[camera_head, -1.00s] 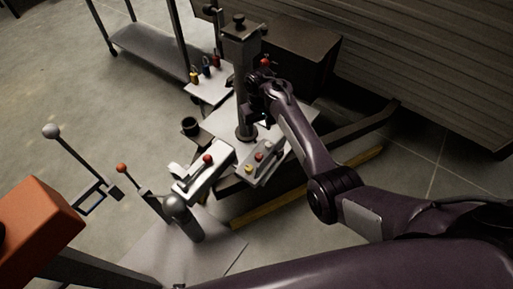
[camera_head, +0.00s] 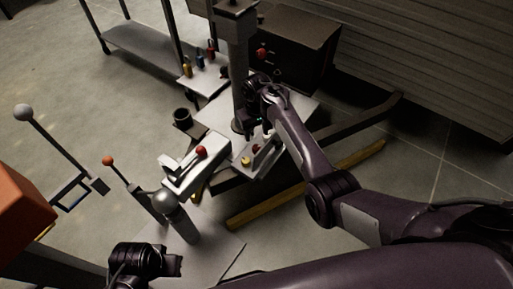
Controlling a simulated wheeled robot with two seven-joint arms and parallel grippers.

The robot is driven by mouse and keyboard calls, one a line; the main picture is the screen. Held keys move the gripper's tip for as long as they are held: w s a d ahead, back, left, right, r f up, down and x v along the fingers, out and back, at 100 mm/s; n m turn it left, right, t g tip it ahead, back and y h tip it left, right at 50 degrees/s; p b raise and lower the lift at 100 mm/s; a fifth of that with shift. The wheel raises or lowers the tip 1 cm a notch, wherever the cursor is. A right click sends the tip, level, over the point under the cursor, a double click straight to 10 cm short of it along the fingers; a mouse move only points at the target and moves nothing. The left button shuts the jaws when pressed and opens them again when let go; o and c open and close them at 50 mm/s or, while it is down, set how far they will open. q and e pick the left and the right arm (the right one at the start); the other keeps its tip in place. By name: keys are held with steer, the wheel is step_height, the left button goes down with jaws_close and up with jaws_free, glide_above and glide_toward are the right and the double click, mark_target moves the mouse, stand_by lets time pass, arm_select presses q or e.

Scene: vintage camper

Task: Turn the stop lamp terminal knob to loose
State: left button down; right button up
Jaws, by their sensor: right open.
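A light grey terminal box (camera_head: 264,160) on the pale bench plate carries a row of small knobs, among them a yellow knob (camera_head: 246,161) and a red knob (camera_head: 258,148). I cannot read any labels, so I cannot tell which is the stop lamp knob. My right gripper (camera_head: 264,126) is open, pointing down close to the far end of this box. It hides part of that end, and I cannot tell whether it touches a knob. My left gripper (camera_head: 172,266) is low at the bottom left, away from the box; its jaws are unclear.
A dark upright column (camera_head: 239,75) stands just behind the box. A white lever unit with a red ball (camera_head: 201,152) is left of it. Yellow, blue and red posts stand on a plate (camera_head: 205,80) behind. Levers and an orange block (camera_head: 20,210) are at left.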

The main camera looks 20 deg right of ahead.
mark_target(257, 147)
step_height(257, 147, down, 6)
steer(key=shift+f+b, duration=0.2)
steer(key=shift+b, duration=0.95)
steer(key=shift+f, duration=0.65)
arm_select(q)
steer(key=d+t, duration=0.1)
steer(key=w+d+h, duration=0.1)
steer(key=d, duration=0.1)
steer(key=shift+w+f+m+t, duration=0.1)
steer(key=shift+w+m+t, duration=0.05)
steer(key=shift+m+t, duration=0.25)
